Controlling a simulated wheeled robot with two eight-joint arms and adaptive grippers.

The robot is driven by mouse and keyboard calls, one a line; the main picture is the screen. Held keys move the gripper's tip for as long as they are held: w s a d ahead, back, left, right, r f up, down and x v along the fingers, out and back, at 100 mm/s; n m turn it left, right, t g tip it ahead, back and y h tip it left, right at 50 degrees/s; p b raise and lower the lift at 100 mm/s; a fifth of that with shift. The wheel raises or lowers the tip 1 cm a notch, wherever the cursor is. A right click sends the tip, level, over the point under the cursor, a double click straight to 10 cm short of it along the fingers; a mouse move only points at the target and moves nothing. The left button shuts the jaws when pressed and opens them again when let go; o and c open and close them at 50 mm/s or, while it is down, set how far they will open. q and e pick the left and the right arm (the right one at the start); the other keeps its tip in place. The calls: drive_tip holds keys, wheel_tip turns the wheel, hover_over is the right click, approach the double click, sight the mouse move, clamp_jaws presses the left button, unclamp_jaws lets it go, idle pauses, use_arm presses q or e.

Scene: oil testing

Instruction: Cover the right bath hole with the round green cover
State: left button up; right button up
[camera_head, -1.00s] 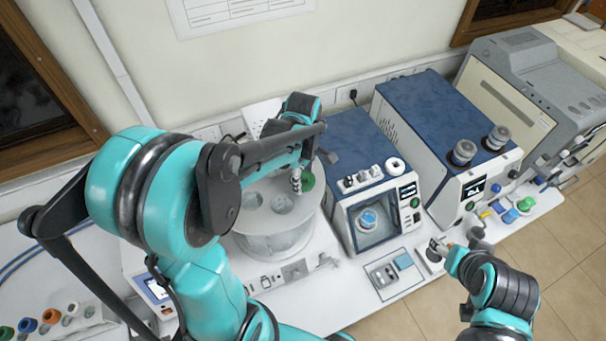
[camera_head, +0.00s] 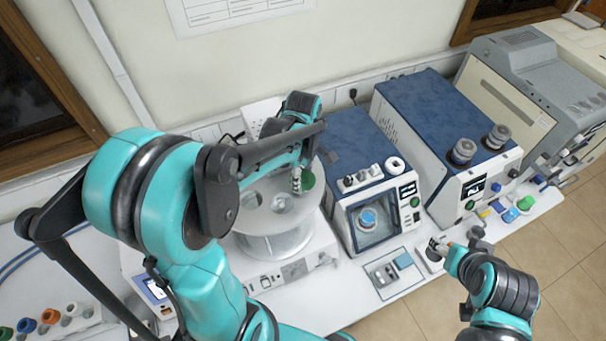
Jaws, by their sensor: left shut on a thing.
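The round white bath (camera_head: 272,243) stands left of the middle, with open holes in its top, among them a front hole (camera_head: 281,203). The round green cover (camera_head: 308,181) is at the right side of the bath top. My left gripper (camera_head: 297,186) points down there and is shut on the cover. The cover is partly hidden by the gripper, and I cannot tell whether it rests fully on the right hole. My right gripper (camera_head: 438,247) is at the front of the bench, away from the bath; its fingers are too small to read.
A blue-topped instrument (camera_head: 358,144) stands close right of the bath, with a second blue one (camera_head: 430,108) beyond it. A small tray (camera_head: 382,275) lies in front. A rack with coloured caps (camera_head: 50,316) is at lower left.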

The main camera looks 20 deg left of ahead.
sight(303, 175)
use_arm(q)
drive_tip(key=shift+f+b, duration=0.6)
drive_tip(key=shift+b, duration=0.1)
idle(0.4)
drive_tip(key=o, duration=0.8)
drive_tip(key=shift+r+p, duration=3.9)
drive_tip(key=shift+r, duration=1.7)
drive_tip(key=shift+f, duration=0.1)
